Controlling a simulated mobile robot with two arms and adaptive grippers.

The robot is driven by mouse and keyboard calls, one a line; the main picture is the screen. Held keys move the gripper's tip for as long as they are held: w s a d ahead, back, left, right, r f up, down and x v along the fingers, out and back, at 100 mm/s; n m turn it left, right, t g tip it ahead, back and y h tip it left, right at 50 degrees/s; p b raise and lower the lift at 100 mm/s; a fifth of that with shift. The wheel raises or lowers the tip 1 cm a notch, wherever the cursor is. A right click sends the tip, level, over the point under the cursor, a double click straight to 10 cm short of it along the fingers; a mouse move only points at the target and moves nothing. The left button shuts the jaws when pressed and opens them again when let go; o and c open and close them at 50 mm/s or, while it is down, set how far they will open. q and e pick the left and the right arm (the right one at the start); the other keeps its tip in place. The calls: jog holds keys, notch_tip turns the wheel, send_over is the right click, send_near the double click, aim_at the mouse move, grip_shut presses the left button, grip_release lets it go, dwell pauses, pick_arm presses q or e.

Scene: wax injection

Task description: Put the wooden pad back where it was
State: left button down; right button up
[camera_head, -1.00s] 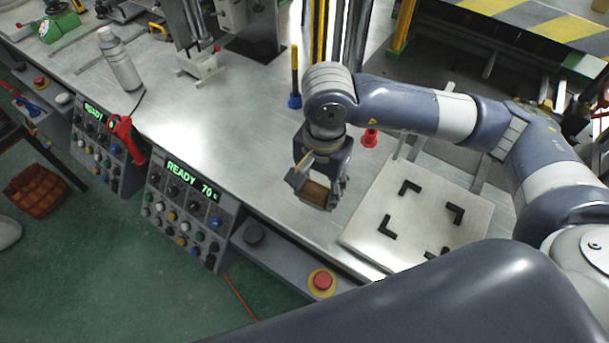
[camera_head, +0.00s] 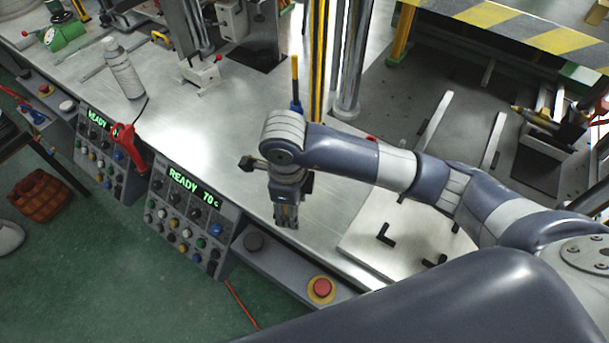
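My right gripper (camera_head: 286,216) hangs over the steel bench near its front edge, fingers pointing down, left of the pale square plate. Its fingers look close together, and I cannot tell whether anything is between them. The wooden pad is not visible now; the gripper or arm may hide it. The pale plate (camera_head: 366,255) lies on the bench with black corner brackets (camera_head: 385,235) on it; my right arm covers its upper part. My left gripper is out of view.
The steel bench (camera_head: 215,125) is clear left of the gripper. A blue-based post with a yellow and black handle (camera_head: 295,85) stands behind it. Control panels (camera_head: 185,215) and a red emergency button (camera_head: 321,289) line the front. A spray bottle (camera_head: 122,68) stands farther left.

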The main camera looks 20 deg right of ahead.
jog(key=w+d+p, duration=0.1)
jog(key=w, duration=0.1)
jog(key=w+d, duration=0.2)
jog(key=w, duration=0.1)
jog(key=w+d+p, duration=0.1)
jog(key=w+d, duration=0.1)
jog(key=w, duration=0.1)
jog(key=shift+d+f+p, duration=0.15)
jog(key=shift+f+p, duration=0.2)
jog(key=shift+f, duration=0.05)
jog(key=shift+w+d, duration=0.35)
jog(key=shift+w, duration=0.1)
notch_tip(320, 180, down, 3)
jog(key=shift+f+p, duration=0.15)
jog(key=shift+p, duration=0.95)
jog(key=shift+f, duration=0.2)
jog(key=shift+f, duration=0.1)
jog(key=o, duration=0.9)
jog(key=shift+f+b, duration=0.1)
jog(key=shift+b, duration=0.2)
jog(key=o, duration=0.4)
